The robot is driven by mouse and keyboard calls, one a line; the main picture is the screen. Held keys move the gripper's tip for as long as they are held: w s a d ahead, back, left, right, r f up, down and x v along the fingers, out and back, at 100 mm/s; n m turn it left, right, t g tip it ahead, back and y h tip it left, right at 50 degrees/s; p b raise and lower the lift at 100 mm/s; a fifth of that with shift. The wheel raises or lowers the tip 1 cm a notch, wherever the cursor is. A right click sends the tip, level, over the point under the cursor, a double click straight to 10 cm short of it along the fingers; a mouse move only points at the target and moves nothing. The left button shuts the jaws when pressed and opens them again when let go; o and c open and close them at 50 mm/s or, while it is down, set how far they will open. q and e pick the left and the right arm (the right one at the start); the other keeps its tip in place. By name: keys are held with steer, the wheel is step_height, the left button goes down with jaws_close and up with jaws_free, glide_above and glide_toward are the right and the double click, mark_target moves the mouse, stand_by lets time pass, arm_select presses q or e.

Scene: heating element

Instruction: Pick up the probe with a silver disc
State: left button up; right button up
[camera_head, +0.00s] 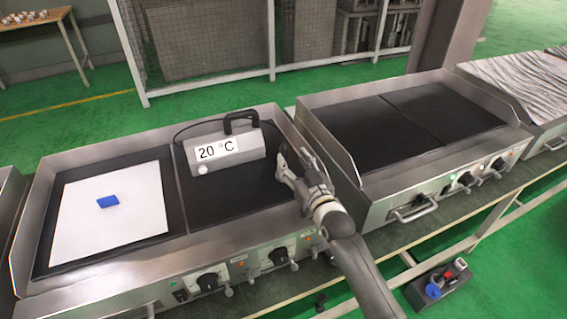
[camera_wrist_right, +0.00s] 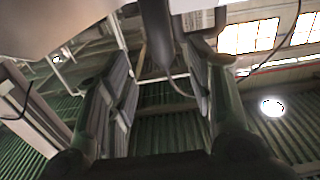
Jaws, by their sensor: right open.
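A grey thermometer box (camera_head: 240,148) reading 20 °C sits on the dark right plate of the left griddle. A black handle (camera_head: 240,117) stands out at its top, and a dark cable curves at its left. I cannot make out a silver disc. My right gripper (camera_head: 281,166) is open, just right of the box. In the right wrist view, a dark rod-like part (camera_wrist_right: 156,35) with a thin cable shows at the top between the open fingers (camera_wrist_right: 162,85); I cannot tell whether it is the probe. My left gripper is not in view.
A blue block (camera_head: 107,202) lies on a white sheet (camera_head: 140,222) on the left plate. A second griddle (camera_head: 440,120) to the right has a bare dark top. Raised metal walls edge both griddles. A small box with coloured buttons (camera_head: 438,284) is at lower right.

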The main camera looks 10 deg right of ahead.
mark_target(286, 152)
steer(key=shift+w+a, duration=0.1)
steer(key=shift+w, duration=0.3)
steer(key=shift+w+a, duration=0.1)
steer(key=shift+w, duration=0.15)
steer(key=w, duration=0.2)
steer(key=w+a, duration=0.1)
steer(key=shift+w+r+p, duration=0.15)
steer(key=shift+w+p, duration=0.15)
steer(key=shift+w, duration=0.1)
steer(key=shift+w+a, duration=0.1)
steer(key=shift+w, duration=0.45)
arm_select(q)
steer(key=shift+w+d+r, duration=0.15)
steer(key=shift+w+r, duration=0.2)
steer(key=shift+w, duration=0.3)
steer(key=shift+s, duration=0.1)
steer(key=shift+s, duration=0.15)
arm_select(e)
jaws_close()
